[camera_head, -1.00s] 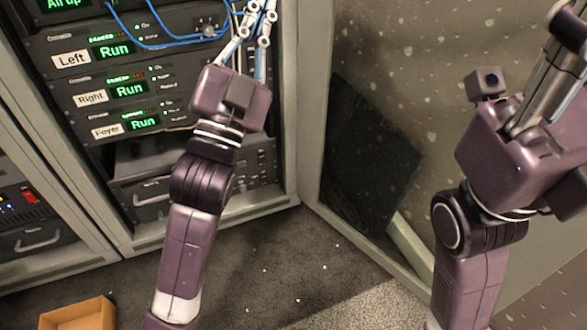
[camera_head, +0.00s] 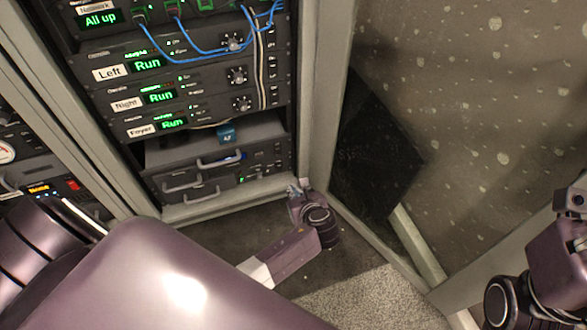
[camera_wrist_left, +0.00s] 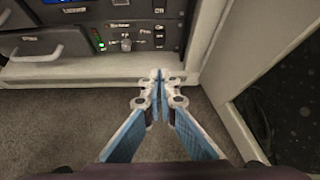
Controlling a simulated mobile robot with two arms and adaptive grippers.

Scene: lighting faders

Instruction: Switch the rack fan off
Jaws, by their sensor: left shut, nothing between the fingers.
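The lowest rack unit (camera_head: 205,190) is dark, with silver handles and a small control panel (camera_head: 262,167) at its right end. In the left wrist view this panel (camera_wrist_left: 138,28) shows a green light (camera_wrist_left: 101,45), a small toggle or knob (camera_wrist_left: 126,45) and dark rocker switches (camera_wrist_left: 160,12). Its small lettering is hard to read, so I cannot tell which control is the fan's. My left gripper (camera_head: 303,186) is shut and empty, low in front of the rack's bottom rail. Its fingertips (camera_wrist_left: 158,78) point at the rail below the panel, apart from the controls. My right gripper's fingers are out of view.
Above are units labelled Left, Right and Foyer (camera_head: 160,124), with green displays, knobs and hanging blue cables (camera_head: 185,50). The rack's side frame (camera_head: 318,95) and a dark panel (camera_head: 375,155) stand to the right. The carpet (camera_head: 350,290) in front is clear.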

